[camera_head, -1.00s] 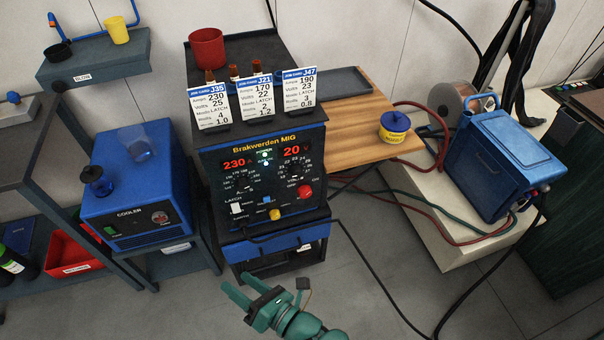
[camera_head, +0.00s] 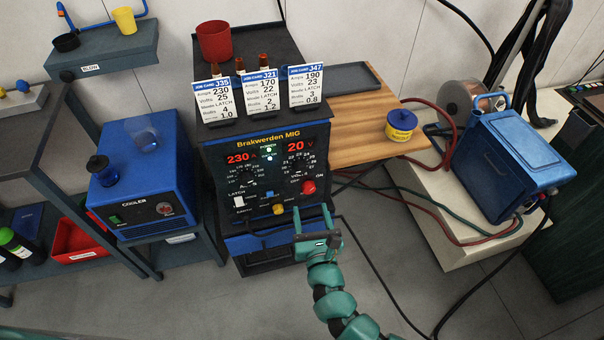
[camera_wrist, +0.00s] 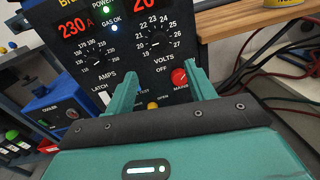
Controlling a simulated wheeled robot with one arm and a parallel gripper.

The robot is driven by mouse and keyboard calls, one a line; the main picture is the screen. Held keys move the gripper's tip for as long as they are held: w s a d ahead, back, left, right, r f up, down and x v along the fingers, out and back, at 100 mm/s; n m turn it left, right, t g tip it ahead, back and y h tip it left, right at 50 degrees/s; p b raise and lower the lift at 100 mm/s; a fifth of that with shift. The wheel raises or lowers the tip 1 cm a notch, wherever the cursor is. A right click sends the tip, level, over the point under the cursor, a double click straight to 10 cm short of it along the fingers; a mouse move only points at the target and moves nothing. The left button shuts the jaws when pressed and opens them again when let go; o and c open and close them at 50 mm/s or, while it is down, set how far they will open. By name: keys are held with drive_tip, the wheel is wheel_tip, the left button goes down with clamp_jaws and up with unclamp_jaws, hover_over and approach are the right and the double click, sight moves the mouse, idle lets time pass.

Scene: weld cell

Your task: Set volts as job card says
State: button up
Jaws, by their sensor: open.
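The Brakwerden MIG welder (camera_head: 264,160) stands in the middle, its displays reading 230 A and 20 V. Three job cards stand on top: J35 (camera_head: 214,100) reads 230 amps, 25 volts; J21 (camera_head: 260,95) reads 170 amps, 22 volts; J47 (camera_head: 306,88) reads 190 amps, 23 volts. My gripper (camera_head: 312,214) is open and empty, in front of the panel's lower right, below the volts knob.
A red knob (camera_head: 309,187) sits just below the volts knob, near my fingers in the wrist view (camera_wrist: 180,77). A yellow button (camera_head: 278,209) is lower on the panel. The blue cooler (camera_head: 143,180) stands left; a wooden table (camera_head: 360,140) with a blue-yellow tub (camera_head: 401,125) is right.

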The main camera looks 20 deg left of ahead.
sight(301, 171)
drive_tip(key=x, duration=1.2)
drive_tip(key=shift+w+a+p, duration=0.25)
drive_tip(key=shift+a+p, duration=0.05)
drive_tip(key=shift+p, duration=0.1)
drive_tip(key=c, duration=1)
